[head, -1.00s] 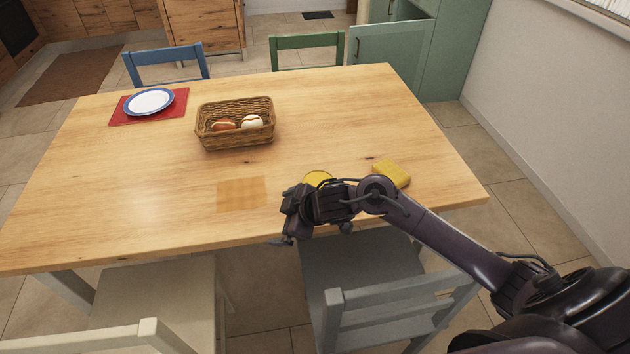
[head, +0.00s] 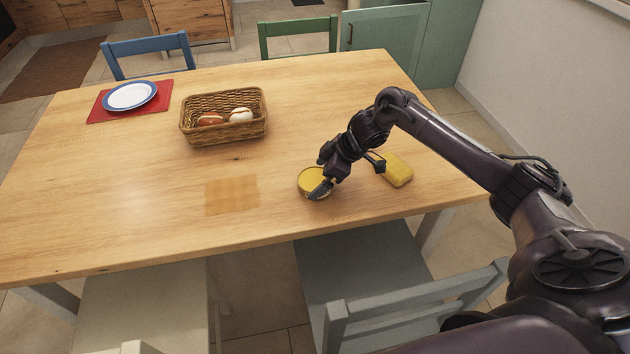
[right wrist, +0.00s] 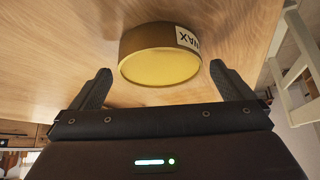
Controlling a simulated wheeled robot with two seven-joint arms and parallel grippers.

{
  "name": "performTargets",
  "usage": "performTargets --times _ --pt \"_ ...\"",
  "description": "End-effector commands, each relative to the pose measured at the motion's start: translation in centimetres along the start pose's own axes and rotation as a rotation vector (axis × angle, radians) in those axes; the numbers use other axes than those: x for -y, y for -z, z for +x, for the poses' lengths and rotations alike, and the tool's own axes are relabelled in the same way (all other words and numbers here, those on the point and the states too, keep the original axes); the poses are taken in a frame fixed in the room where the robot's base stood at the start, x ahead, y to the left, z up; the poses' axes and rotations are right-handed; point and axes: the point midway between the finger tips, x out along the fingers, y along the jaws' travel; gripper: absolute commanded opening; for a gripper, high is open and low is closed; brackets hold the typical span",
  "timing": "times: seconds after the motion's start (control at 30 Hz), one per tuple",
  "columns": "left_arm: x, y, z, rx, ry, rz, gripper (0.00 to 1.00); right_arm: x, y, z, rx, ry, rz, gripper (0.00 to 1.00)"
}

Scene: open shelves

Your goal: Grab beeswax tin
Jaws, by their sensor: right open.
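The beeswax tin (head: 309,178) is a round yellow tin standing on the wooden table near its front edge. In the right wrist view the tin (right wrist: 160,65) shows its yellow face and a white label ending in "AX". My right gripper (head: 322,186) is at the tin, covering part of it in the head view. In the right wrist view my right gripper (right wrist: 160,82) is open, with one finger on each side of the tin's near part and gaps to both. My left gripper is not in view.
A yellow block, perhaps a sponge (head: 397,169), lies just right of my gripper. A wicker basket (head: 224,128) with a few items stands farther back. A plate (head: 130,96) on a red mat (head: 98,114) is at the far left. A darker square patch (head: 232,195) lies left of the tin.

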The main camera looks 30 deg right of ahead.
Motion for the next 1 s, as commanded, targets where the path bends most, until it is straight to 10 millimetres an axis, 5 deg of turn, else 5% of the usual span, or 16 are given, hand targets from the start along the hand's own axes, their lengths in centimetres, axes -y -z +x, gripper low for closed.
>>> performTargets --times 0.33,0.77,1.0 --pt "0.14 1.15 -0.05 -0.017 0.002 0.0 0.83 -0.01 -0.02 1.13 0.001 -0.001 -0.001 1.0" --pt "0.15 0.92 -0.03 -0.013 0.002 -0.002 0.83 -0.01 -0.01 1.1 0.001 -0.002 -0.001 0.45" --pt "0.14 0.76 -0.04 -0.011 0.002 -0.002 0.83 -0.09 0.17 0.96 -0.003 -0.004 -0.002 0.43"
